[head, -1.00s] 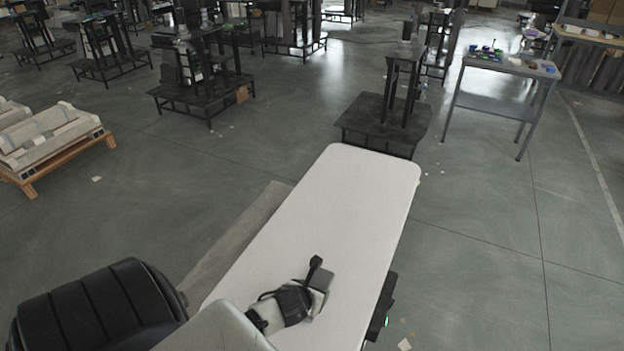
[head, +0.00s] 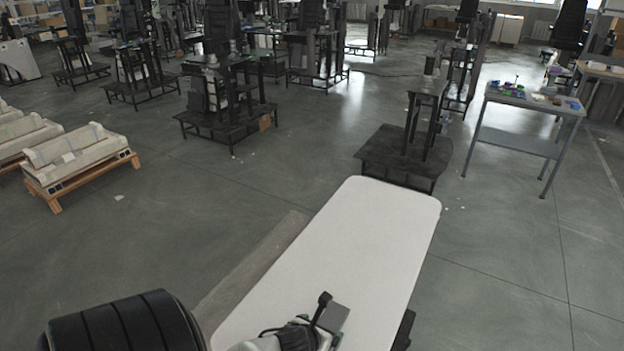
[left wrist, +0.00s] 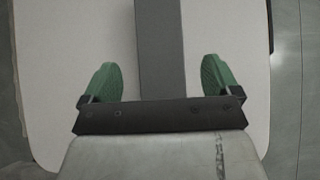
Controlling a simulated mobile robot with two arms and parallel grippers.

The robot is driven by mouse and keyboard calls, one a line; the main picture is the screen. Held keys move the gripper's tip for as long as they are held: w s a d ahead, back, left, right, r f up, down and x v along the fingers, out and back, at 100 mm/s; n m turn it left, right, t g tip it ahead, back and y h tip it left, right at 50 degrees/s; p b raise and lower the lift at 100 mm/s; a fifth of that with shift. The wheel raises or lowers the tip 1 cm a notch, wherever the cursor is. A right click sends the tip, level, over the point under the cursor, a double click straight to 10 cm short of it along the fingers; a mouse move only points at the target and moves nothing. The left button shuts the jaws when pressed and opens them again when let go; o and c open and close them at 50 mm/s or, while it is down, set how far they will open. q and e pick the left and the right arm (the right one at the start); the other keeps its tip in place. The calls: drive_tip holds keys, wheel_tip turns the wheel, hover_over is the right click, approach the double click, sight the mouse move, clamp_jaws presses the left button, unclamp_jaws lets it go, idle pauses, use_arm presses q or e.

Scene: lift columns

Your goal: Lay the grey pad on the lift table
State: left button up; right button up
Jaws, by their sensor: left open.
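A long white tabletop (head: 350,235) with rounded corners lies in front of me; I take it as the lift table. A flat grey piece, which looks like the grey pad (head: 336,315), shows at its near part beside my left gripper. In the left wrist view the grey pad (left wrist: 160,40) is a straight strip over the white top, running up out of the picture. My left gripper (left wrist: 160,76) is open, its green fingers on either side of the strip, with gaps on both sides. The pad's near end is hidden behind the gripper body. My right gripper is not in view.
A dark-based column stand (head: 402,155) is just beyond the table's far end. A grey workbench (head: 525,100) with small items stands at the back right. A wooden pallet (head: 85,180) with pale blocks is at left. Floor right of the table is clear.

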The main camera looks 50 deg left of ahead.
use_arm(q)
drive_tip(key=v, duration=0.7)
